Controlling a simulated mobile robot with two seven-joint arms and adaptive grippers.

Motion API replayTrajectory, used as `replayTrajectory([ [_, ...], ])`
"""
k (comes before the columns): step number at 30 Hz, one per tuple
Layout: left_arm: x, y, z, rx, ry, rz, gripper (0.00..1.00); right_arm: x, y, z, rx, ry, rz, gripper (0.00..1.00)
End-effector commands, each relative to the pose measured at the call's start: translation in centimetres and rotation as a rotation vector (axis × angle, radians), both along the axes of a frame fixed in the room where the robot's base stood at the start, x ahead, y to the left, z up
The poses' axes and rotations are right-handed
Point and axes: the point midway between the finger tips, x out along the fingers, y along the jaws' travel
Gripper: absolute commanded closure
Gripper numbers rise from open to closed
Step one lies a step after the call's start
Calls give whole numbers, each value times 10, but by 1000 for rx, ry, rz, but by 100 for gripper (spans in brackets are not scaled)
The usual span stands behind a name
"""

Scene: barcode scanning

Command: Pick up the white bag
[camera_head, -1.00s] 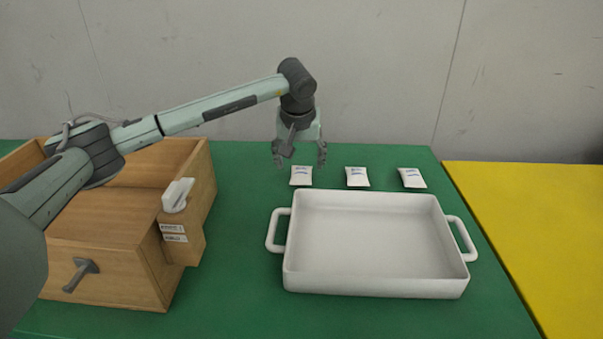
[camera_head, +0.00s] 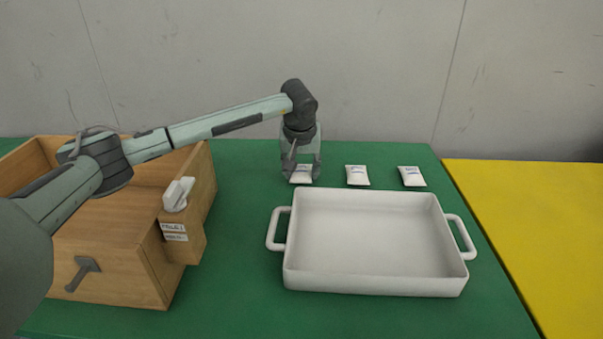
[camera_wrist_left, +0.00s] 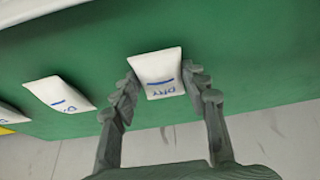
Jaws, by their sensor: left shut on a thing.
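Three small white bags with blue print lie in a row on the green table, behind the white tray (camera_head: 375,240). My left gripper (camera_head: 301,178) reaches down over the leftmost bag (camera_head: 300,172) and is shut on it. In the left wrist view the two fingers (camera_wrist_left: 160,84) are on either side of this bag (camera_wrist_left: 157,70), which has blue lettering. The middle bag (camera_head: 357,175) and the rightmost bag (camera_head: 411,176) lie apart to the right. They also show in the wrist view. My right gripper is out of view.
A wooden box (camera_head: 105,270) stands on the left, with a white scanner-like device (camera_head: 177,194) on its holder. The white tray with two handles is just in front of the bags. A yellow surface (camera_head: 540,215) is at the right. A grey wall is behind.

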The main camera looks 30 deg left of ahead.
Motion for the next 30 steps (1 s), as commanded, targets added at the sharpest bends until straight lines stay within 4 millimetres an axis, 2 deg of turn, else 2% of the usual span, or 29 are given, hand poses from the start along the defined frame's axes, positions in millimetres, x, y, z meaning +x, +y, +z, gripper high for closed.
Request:
replayTrajectory([
  [11, 1, 0, 5, 0, -2, 1, 85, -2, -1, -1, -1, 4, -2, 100],
  [14, 1, 0, 13, 0, -2, 1, 85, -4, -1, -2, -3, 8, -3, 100],
  [19, 2, 0, 42, -1, -6, 0, 85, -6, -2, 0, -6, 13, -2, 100],
  [30, -73, 8, 84, 3, -3, -1, 85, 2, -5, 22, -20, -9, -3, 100],
])
